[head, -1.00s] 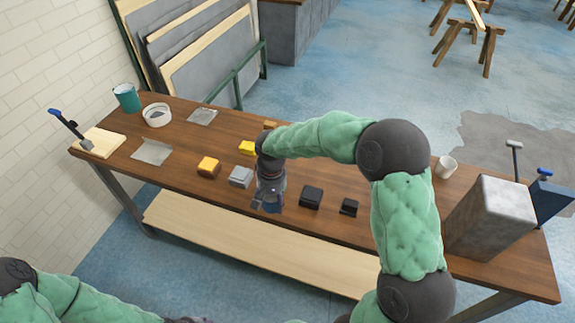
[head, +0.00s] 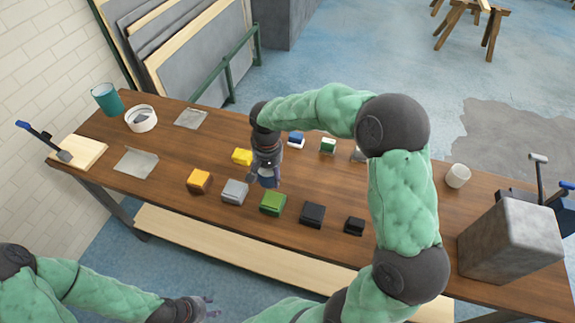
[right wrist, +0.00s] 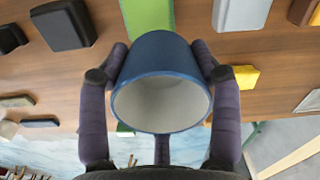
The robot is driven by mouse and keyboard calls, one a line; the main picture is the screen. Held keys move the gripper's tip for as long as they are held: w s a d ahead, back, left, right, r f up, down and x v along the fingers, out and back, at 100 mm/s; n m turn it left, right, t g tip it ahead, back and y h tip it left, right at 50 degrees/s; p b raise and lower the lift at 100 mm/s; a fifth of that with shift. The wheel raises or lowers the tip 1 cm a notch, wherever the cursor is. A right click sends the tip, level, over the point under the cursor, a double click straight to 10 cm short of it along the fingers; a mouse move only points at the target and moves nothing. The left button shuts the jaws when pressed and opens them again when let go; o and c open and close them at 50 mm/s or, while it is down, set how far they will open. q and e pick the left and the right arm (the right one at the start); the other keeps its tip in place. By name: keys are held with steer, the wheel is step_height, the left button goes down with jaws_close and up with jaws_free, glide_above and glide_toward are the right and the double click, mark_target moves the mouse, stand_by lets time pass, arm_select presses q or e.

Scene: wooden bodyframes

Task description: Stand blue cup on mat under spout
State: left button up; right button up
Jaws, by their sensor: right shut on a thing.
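The blue cup (right wrist: 160,60), white inside, is between the fingers of my right gripper (right wrist: 160,85) in the right wrist view. My right gripper (head: 265,182) is shut on it, over the middle of the table behind the green block; the cup is mostly hidden in the head view. Two flat grey sheets, one nearer (head: 136,163) and one farther (head: 190,118), lie on the left of the table; I cannot tell which is the mat. No spout is clearly recognisable. My left gripper (head: 209,308) is low in the head view, away from the table, its opening unclear.
Orange (head: 198,181), grey (head: 235,192), green (head: 272,203) and black (head: 312,214) blocks line the table's front. A teal cup (head: 107,100) and white round container (head: 141,118) stand back left. A white cup (head: 458,176) and big grey block (head: 510,245) are right.

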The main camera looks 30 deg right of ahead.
glide_above(307, 188)
steer(key=a, duration=0.4)
step_height(307, 188, down, 4)
steer(key=d+f, duration=0.1)
steer(key=f, duration=0.1)
steer(key=d+f+b, duration=0.1)
steer(key=f, duration=0.1)
steer(key=shift+w+d, duration=0.1)
steer(key=shift+d, duration=0.2)
steer(key=shift+d+f, duration=0.75)
steer(key=shift+f, duration=0.1)
steer(key=shift+f+b, duration=0.35)
steer(key=shift+f, duration=1.15)
steer(key=shift+f, duration=0.15)
steer(key=o, duration=1.5)
